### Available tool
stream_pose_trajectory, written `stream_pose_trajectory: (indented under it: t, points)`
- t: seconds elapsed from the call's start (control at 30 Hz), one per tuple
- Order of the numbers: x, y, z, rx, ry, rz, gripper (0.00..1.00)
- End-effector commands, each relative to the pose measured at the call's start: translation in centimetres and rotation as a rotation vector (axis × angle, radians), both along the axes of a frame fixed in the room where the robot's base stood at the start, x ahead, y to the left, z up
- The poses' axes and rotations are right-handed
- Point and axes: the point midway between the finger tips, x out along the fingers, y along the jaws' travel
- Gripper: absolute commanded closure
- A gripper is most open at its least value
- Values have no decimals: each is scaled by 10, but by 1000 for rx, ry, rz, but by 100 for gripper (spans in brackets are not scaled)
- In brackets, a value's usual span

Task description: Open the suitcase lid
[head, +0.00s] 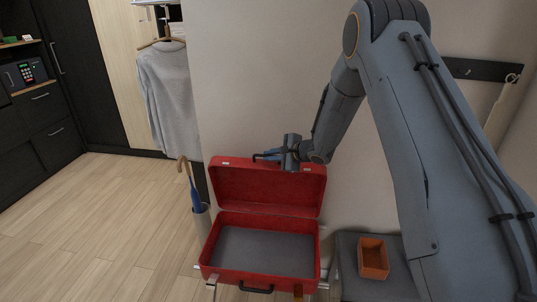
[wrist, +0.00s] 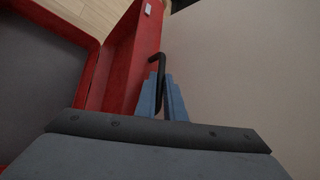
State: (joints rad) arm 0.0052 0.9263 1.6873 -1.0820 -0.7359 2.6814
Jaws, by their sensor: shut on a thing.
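The red suitcase (head: 210,265) stands open on a rack, with a grey, empty interior. Its lid (head: 265,190) is raised about upright at the back, near the wall. My gripper (head: 268,155) is at the lid's top edge. In the wrist view, the fingers (wrist: 166,95) are shut on a black handle (wrist: 158,62) on the lid's outer side. The red lid also shows in the wrist view (wrist: 128,65), with the grey interior to its left. A second black handle (head: 256,289) is on the front of the suitcase base.
An umbrella (head: 195,195) in a stand is left of the suitcase. An orange box (head: 374,258) sits on a dark grey bench to the right. The beige wall (head: 260,80) is close behind the lid. The wood floor at left is clear.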

Motion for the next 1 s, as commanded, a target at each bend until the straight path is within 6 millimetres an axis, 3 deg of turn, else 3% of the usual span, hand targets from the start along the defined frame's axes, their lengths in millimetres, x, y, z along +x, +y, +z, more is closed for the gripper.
stream_pose_trajectory:
  t: [0.33,0.37,0.47,0.77,1.0]
  points:
    - [2,1,4,2,-5,1,100]
    - [1,1,4,2,-5,1,89]
    - [1,1,3,2,-4,2,72]
    - [0,2,1,0,-1,4,72]
    - [-14,-11,11,0,-1,2,72]
